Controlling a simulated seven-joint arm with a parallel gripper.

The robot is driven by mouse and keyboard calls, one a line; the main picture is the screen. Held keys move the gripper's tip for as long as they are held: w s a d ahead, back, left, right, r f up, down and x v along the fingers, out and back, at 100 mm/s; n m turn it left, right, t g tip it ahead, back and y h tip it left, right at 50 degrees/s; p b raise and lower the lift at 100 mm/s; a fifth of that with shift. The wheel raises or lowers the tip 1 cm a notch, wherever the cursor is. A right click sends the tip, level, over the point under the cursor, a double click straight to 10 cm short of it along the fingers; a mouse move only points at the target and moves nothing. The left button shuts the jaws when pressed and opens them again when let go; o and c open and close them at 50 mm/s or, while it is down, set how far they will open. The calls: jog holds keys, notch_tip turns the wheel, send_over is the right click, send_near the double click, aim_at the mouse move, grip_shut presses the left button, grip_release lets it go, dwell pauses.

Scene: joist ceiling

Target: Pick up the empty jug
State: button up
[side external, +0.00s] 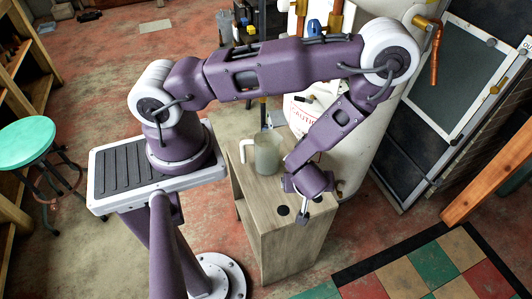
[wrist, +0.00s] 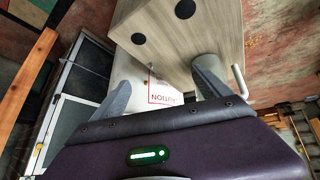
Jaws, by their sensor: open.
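The jug (side external: 266,156) is a translucent grey, upright vessel on the wooden cabinet top (side external: 249,188), with a pale handle on its left. Its contents cannot be made out. My gripper (side external: 302,215) is to the right of the jug and nearer the cabinet's front end, apart from it. In the wrist view my gripper (wrist: 159,76) has its two fingers spread with nothing between them. The jug (wrist: 207,66) shows there beyond the right finger, partly hidden by it, with its handle pointing right.
The cabinet top has dark round holes (side external: 283,210) near its front end. A large white tank (side external: 350,150) with red caution lettering stands close behind and right of the cabinet. A green stool (side external: 30,143) stands far left.

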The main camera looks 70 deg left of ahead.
jog(key=s+a+f+y, duration=0.2)
jog(key=s+a+f, duration=0.1)
jog(key=s+a, duration=0.15)
jog(key=m+t+y, duration=0.2)
jog(key=t+y, duration=0.1)
send_near(264, 157)
jog(key=x, duration=0.4)
jog(key=shift+w+f, duration=0.1)
jog(key=shift+t, duration=0.3)
jog(key=x, duration=0.8)
jog(key=r+x, duration=0.1)
jog(key=x, duration=0.3)
jog(key=shift+a+f, duration=0.1)
jog(key=shift+a, duration=0.25)
jog(key=c, duration=1.3)
